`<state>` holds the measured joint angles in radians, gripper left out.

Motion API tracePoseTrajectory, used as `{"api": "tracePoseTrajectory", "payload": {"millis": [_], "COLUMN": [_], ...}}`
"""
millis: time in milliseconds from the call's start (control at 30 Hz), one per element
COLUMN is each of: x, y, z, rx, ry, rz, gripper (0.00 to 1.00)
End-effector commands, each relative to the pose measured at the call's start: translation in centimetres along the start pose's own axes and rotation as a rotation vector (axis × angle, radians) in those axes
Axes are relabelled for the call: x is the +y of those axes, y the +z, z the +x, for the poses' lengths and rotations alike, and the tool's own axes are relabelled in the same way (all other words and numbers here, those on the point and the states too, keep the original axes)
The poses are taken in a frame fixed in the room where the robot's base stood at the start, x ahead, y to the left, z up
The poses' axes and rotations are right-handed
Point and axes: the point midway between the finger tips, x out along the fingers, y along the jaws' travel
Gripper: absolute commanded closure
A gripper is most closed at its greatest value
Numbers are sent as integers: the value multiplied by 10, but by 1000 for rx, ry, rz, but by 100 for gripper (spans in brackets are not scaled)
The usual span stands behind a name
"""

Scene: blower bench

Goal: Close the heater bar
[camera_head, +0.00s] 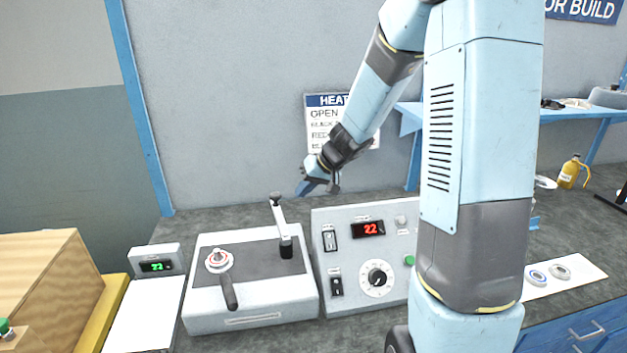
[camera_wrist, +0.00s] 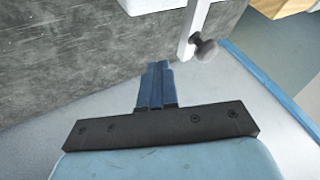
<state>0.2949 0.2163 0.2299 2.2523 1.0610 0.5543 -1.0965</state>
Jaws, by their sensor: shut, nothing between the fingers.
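The heater bar appears to be the pale arm (camera_head: 281,221) that stands raised and slightly tilted on the right side of the white bench unit (camera_head: 250,290), with a dark knob at its top and a black hinge block at its foot. In the wrist view the pale bar (camera_wrist: 194,22) and its grey knob (camera_wrist: 206,48) show just right of my fingers. My gripper (camera_head: 303,190) is shut and empty, above and to the right of the knob in the head view. The blue fingers (camera_wrist: 157,68) are together, apart from the bar.
A control panel (camera_head: 345,285) with a red "22" display stands right of the unit. A small box (camera_head: 155,262) with a green display is at left. A black-handled lever (camera_head: 228,290) sits on the unit. A wall sign (camera_head: 315,115) hangs behind my arm.

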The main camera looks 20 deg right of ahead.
Motion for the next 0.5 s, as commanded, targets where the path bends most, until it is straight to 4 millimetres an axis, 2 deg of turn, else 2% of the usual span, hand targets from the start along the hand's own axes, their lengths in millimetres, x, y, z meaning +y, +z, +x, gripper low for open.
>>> {"api": "tracePoseTrajectory", "payload": {"millis": [33, 200, 500], "x": [-10, -26, -33], "y": [0, 0, -1], "z": [3, 11, 15], "rx": [0, 1, 2], "ry": [-2, -1, -1], "rz": [-6, -4, -3], "gripper": [100, 100, 100]}}
